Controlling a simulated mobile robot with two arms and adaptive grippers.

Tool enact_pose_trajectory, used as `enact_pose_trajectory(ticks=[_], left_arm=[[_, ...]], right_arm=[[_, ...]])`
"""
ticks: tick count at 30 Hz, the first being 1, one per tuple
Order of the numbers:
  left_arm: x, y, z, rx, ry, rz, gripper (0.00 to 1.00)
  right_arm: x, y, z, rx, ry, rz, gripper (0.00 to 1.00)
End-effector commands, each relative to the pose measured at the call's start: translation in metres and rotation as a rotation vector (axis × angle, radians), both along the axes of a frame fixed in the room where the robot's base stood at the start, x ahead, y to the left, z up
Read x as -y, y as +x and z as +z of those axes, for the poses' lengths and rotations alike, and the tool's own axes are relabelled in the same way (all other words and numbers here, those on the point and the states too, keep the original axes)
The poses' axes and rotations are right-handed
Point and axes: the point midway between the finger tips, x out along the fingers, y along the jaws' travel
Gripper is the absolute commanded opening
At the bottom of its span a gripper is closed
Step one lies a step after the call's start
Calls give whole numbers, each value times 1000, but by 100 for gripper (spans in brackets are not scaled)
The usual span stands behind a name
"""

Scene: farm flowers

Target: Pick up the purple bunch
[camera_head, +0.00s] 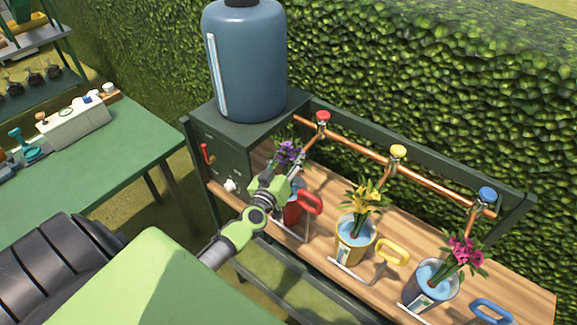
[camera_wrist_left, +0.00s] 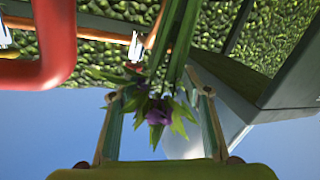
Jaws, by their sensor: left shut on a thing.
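My left gripper (camera_head: 284,172) reaches over that bucket and is shut on the bunch. In the left wrist view the purple bunch (camera_wrist_left: 160,113) sits between the two fingers of my left gripper (camera_wrist_left: 158,95), with its green stems running to the top of the picture. My gripper partly hides the bucket in the head view. My right gripper is in neither view.
A copper pipe (camera_head: 361,156) with taps runs behind. A large blue tank (camera_head: 250,65) stands on the dark cabinet beside the purple bunch.

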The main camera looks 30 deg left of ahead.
Motion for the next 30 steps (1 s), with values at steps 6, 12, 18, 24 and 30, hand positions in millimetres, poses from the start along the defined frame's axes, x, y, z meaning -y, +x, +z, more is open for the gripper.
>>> enact_pose_trajectory(ticks=[6,12,18,24,30], left_arm=[[0,1,26,5,-3,2,2],[0,0,65,5,-2,3,2],[0,1,113,5,-1,2,2],[-1,1,131,8,6,-2,2],[-1,1,149,13,6,-1,2]], right_arm=[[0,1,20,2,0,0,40],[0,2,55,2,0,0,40],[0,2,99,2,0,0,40],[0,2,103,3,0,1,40],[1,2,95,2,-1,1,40]])
